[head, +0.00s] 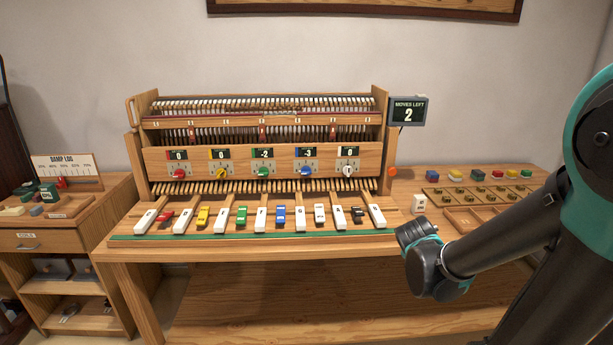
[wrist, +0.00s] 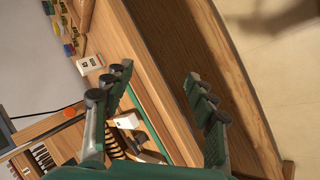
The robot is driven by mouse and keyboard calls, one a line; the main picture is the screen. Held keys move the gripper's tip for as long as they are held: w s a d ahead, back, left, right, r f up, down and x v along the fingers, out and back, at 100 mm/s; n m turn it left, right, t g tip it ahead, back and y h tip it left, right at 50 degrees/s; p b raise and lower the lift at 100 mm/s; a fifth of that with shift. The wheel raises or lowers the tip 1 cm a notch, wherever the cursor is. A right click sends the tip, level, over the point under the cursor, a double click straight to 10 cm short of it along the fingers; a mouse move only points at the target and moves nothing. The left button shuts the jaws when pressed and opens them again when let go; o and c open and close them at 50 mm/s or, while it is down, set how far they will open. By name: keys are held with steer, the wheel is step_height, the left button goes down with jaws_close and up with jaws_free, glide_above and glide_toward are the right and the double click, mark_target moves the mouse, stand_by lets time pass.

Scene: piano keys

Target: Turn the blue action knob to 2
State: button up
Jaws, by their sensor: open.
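The blue knob (head: 306,171) is on the wooden front panel in the head view, fourth in the row of knobs. The small display (head: 307,152) above it appears to read -3. My gripper (wrist: 156,80) is open and empty in the wrist view, with its two green fingers spread apart. In the head view my arm's end is at the right front of the desk, well to the right of the blue knob and lower. The fingers are not clear there. The blue knob is not visible in the wrist view.
Red (head: 179,174), yellow (head: 222,173), green (head: 263,172) and white (head: 348,170) knobs flank it. A screen (head: 408,111) reads MOVES LEFT 2. Coloured keys lie below the panel. A white tag block (head: 419,204) and a wooden tray (head: 478,218) are at right.

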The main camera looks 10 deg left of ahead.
steer(key=w+a+r+n+t+y, duration=0.1)
steer(key=w+a+r+n+t, duration=0.1)
steer(key=w+a+n, duration=0.3)
steer(key=w+a+r+n+t+y, duration=0.1)
steer(key=w+a+r+n+t, duration=0.2)
steer(key=w+a+n, duration=0.2)
steer(key=w+a+r+n+t+y, duration=0.1)
steer(key=w+a+n, duration=0.4)
steer(key=a+n, duration=0.5)
steer(key=shift+a+r+t, duration=0.3)
steer(key=shift+a+t, duration=0.05)
steer(key=shift+a, duration=0.25)
steer(key=shift+a+r+t, duration=0.3)
steer(key=shift+a+t, duration=0.1)
steer(key=shift+a, duration=0.2)
steer(key=shift+a+r+t, duration=0.3)
steer(key=shift+a+t, duration=0.05)
steer(key=shift+a, duration=0.25)
steer(key=a+n+t+y, duration=0.1)
steer(key=a+n+y, duration=0.3)
steer(key=a+n, duration=0.55)
steer(key=m, duration=0.1)
glide_toward(306, 173)
steer(key=shift+y, duration=0.3)
steer(key=x, duration=0.8)
steer(key=shift+w+d, duration=0.15)
steer(key=shift+w, duration=0.1)
steer(key=c, duration=1.2)
steer(key=shift+o, duration=0.2)
